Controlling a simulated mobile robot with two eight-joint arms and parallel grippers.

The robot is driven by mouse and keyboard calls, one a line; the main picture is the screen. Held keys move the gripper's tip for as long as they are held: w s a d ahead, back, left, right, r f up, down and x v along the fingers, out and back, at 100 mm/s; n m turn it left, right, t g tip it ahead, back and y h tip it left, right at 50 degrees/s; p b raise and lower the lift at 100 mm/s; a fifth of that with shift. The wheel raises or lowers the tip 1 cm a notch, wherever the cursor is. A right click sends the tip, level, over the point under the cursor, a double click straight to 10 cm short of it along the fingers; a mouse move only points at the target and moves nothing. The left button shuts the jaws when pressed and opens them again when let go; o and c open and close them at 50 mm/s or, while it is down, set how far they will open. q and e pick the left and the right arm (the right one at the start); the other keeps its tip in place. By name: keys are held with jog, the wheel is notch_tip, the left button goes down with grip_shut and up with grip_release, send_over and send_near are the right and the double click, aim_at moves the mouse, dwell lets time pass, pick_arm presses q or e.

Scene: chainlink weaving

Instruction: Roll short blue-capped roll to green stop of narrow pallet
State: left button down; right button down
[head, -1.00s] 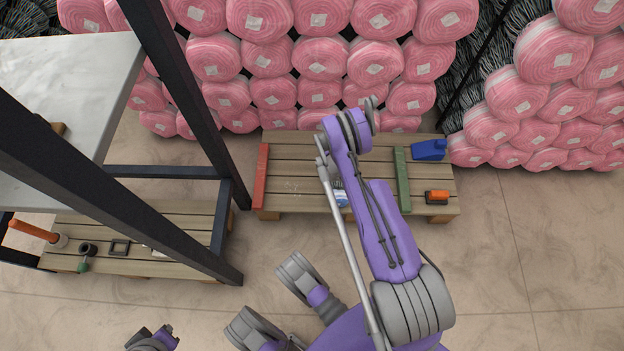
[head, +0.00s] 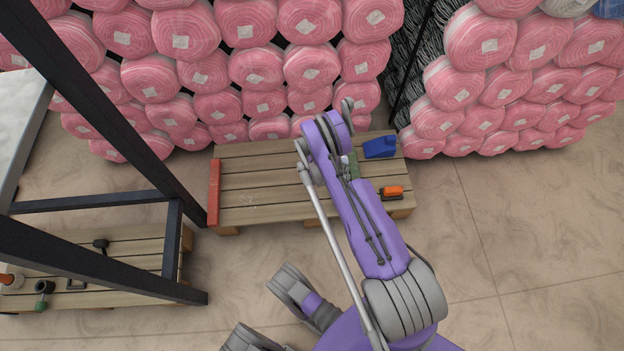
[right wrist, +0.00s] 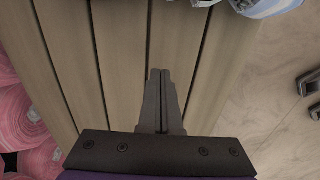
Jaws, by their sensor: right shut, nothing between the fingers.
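The narrow pallet (head: 250,197) lies in front of the pink stack, with a red stop (head: 213,192) at its left end. The green stop (head: 353,160) near its right end is partly hidden by my right arm. In the head view the roll cannot be made out, and my arm covers that part of the pallet. In the right wrist view a whitish-blue rounded thing, apparently the roll (right wrist: 268,8), is cut off at the top right. My right gripper (right wrist: 161,72) is shut and empty over the slats, apart from it. My left gripper is out of view.
A blue item (head: 380,147) and an orange-topped tool (head: 391,192) sit at the pallet's right end. Pink rolls (head: 310,65) are stacked behind. A dark-framed table and a low pallet (head: 130,245) with small tools stand at left. Open floor lies in front.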

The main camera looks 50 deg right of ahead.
jog(key=s+d, duration=0.5)
jog(key=shift+s, duration=0.25)
